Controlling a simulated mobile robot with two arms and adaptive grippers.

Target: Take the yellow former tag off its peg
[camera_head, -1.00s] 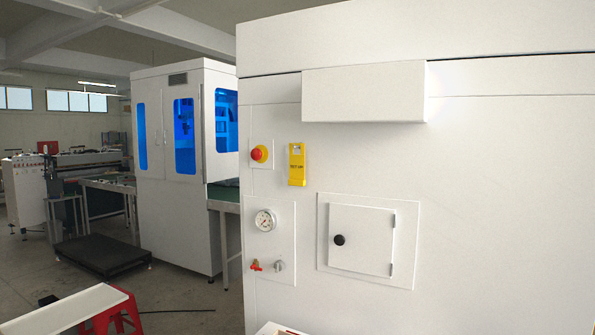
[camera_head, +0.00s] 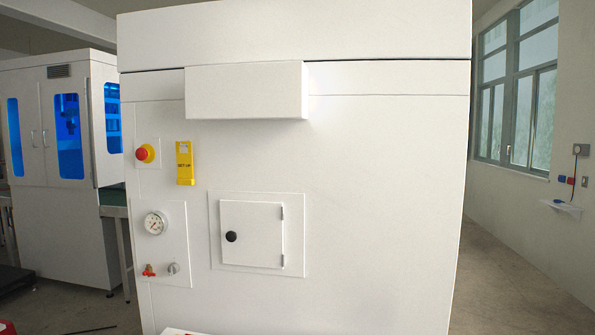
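The yellow former tag (camera_head: 185,164) hangs flat against the front of the white machine (camera_head: 370,180), upper left of its small door. It has dark lettering on its lower part. The peg itself is too small to make out at the tag's top. Neither of my grippers shows in the head view.
Left of the tag is a red emergency button (camera_head: 142,153) on a yellow base. Below are a pressure gauge (camera_head: 155,223), a red valve (camera_head: 149,270) and a small closed door (camera_head: 252,234) with a black knob. A white box cover (camera_head: 245,91) juts out above. Open floor (camera_head: 510,265) lies right.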

